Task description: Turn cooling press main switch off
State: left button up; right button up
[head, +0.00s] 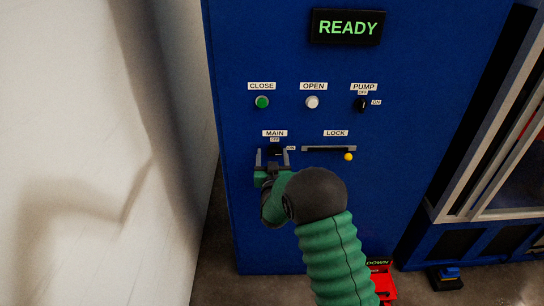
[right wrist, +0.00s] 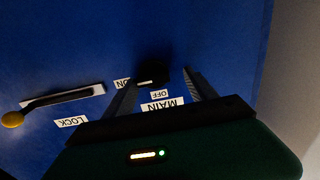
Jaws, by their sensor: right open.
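The main switch is a black knob (head: 274,151) on the blue press panel, below the MAIN label, with an OFF mark above it and an ON mark to its right. It also shows as a dark knob (right wrist: 154,74) in the right wrist view, where the labels appear upside down. My right gripper (head: 272,154) is open, with one finger on each side of the knob. In the right wrist view its fingers (right wrist: 161,78) straddle the knob; contact is unclear. My left gripper is not in view.
The LOCK lever (head: 330,149) with a yellow end is right of the switch. Above are the green CLOSE button (head: 262,102), white OPEN button (head: 312,102) and PUMP switch (head: 361,104). A display (head: 347,27) reads READY. A pale wall (head: 90,150) stands at left.

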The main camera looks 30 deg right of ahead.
jog(key=shift+d+f, duration=0.15)
jog(key=shift+d, duration=0.4)
jog(key=shift+c, duration=0.3)
jog(key=shift+d+f, duration=0.1)
jog(key=shift+d, duration=0.1)
jog(key=shift+c, duration=2.4)
jog(key=shift+a, duration=0.3)
jog(key=c, duration=0.7)
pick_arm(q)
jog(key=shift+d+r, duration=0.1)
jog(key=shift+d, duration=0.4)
pick_arm(e)
jog(key=shift+d, duration=0.1)
jog(key=shift+c, duration=0.7)
